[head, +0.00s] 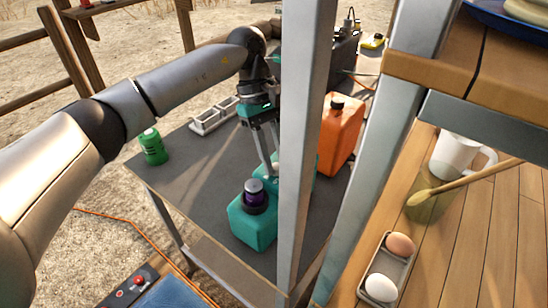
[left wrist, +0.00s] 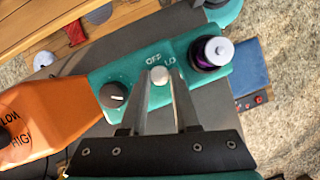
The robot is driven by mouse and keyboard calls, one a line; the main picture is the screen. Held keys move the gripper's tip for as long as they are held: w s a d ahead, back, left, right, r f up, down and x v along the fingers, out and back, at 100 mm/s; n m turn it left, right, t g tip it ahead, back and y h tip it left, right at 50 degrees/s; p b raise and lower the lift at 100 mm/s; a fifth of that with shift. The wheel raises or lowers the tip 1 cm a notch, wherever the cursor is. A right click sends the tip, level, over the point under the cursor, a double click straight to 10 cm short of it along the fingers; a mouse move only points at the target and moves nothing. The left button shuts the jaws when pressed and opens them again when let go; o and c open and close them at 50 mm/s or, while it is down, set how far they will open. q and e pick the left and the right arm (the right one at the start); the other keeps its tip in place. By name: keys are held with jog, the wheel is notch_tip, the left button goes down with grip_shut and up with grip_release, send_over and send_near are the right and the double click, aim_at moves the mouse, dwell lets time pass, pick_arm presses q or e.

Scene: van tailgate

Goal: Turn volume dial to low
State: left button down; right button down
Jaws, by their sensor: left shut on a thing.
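A teal box (head: 252,224) lies on the grey table, partly hidden by a metal post. In the left wrist view the teal box (left wrist: 192,82) bears a small grey round knob (left wrist: 160,75) beside the letters "OFF" and "LO". My left gripper (head: 271,168) reaches down to the box. In the left wrist view its fingertips (left wrist: 160,78) are closed on that grey knob. A black dial (left wrist: 115,95) with a white pointer line sits on the box to the left. I cannot read a volume label. My right gripper is not in view.
A purple-and-black part with a silver top (head: 254,192) stands up from the box's near end. An orange canister (head: 341,133) stands close by. A metal post (head: 305,130) rises in front. A green bottle (head: 153,146) and white tray (head: 214,115) stand left.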

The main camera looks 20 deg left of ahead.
pick_arm(q)
jog(key=shift+s, duration=0.1)
jog(key=c, duration=0.6)
grip_release()
jog(key=shift+c, duration=0.2)
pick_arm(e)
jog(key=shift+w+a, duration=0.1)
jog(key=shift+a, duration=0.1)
pick_arm(q)
jog(key=p+v, duration=0.3)
jog(key=v, duration=1.2)
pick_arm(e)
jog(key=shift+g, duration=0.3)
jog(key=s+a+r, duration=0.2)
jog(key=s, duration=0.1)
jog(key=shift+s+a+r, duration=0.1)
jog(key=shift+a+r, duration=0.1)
pick_arm(q)
jog(key=shift+a, duration=0.15)
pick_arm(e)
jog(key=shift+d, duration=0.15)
